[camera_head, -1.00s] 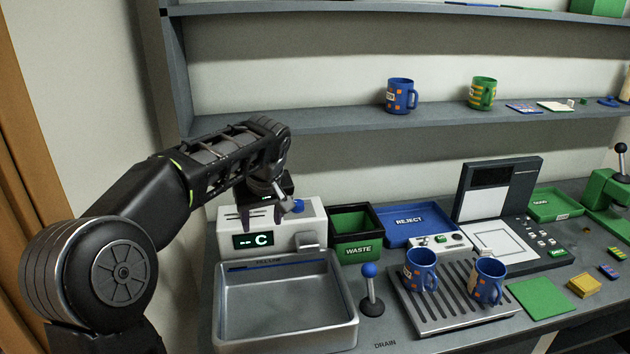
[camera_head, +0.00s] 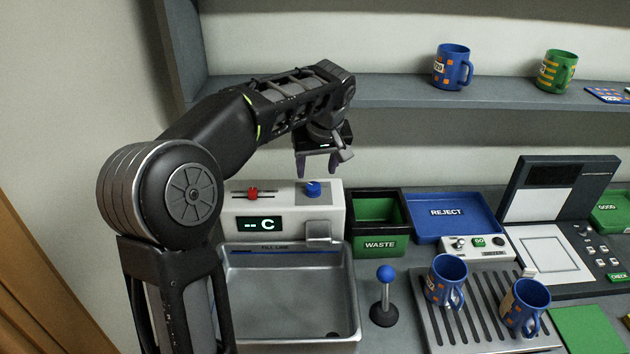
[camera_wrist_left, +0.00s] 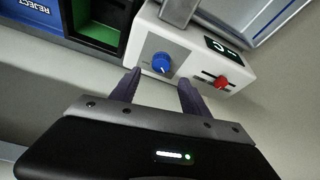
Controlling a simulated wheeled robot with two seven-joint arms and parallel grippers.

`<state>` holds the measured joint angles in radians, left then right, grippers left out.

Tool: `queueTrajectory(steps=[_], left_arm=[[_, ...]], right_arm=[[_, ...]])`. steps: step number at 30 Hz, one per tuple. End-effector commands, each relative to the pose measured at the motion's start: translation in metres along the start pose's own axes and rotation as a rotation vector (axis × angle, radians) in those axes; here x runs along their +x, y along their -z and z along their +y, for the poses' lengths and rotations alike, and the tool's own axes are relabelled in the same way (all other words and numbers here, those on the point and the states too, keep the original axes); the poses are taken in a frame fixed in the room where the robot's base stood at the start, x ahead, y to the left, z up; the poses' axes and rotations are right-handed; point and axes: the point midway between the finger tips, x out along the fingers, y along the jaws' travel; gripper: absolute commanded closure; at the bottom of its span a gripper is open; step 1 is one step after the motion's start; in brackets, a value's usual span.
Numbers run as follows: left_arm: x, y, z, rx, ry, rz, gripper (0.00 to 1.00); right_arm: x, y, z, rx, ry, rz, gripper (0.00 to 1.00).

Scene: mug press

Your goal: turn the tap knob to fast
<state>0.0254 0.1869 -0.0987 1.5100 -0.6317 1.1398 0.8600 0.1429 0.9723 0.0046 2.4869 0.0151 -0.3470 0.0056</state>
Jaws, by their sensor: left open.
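The tap unit (camera_head: 240,207) is a white box at the back of the sink, with a display reading "-- C". Its blue knob (camera_head: 313,188) sits on the top right, and a red slider (camera_head: 252,193) is to the left. My left gripper (camera_head: 323,170) is open and empty, a little above the blue knob and pointing down. In the left wrist view, the blue knob (camera_wrist_left: 160,62) shows beyond and between the open fingertips (camera_wrist_left: 158,76), apart from them. The knob's white pointer mark shows, but its setting labels are too small to read. My right gripper is not in view.
A steel sink (camera_head: 230,295) is below the tap unit. A waste bin (camera_head: 378,246) and a blue reject tray (camera_head: 450,238) stand to the right. A blue-topped lever (camera_head: 386,275) and two blue mugs (camera_head: 447,281) on a drain rack are nearby. A shelf (camera_head: 330,90) runs above.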

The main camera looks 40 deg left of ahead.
Motion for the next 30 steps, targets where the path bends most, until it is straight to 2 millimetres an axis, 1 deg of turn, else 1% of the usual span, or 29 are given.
queueTrajectory(steps=[5,9,12,15,18,25,30], left_arm=[[0.022,0.000,-0.002,0.000,0.004,-0.003,0.46],[0.044,0.000,-0.002,0.000,0.004,-0.004,0.46],[0.058,0.001,-0.001,-0.001,0.002,-0.002,0.46],[0.067,0.001,-0.001,-0.001,0.001,-0.001,0.46],[0.070,0.000,-0.001,-0.001,0.000,0.000,0.46],[0.071,0.000,0.000,-0.001,0.000,0.000,0.47],[0.071,0.000,0.000,-0.001,0.000,0.000,0.61]], right_arm=[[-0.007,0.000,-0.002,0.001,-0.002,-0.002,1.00],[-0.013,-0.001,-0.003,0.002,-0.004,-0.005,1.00],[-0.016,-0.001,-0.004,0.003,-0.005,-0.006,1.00],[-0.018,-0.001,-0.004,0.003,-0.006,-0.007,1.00],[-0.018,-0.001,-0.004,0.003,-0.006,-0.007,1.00],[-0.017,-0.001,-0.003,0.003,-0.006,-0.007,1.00],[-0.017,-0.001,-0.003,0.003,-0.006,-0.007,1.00]])
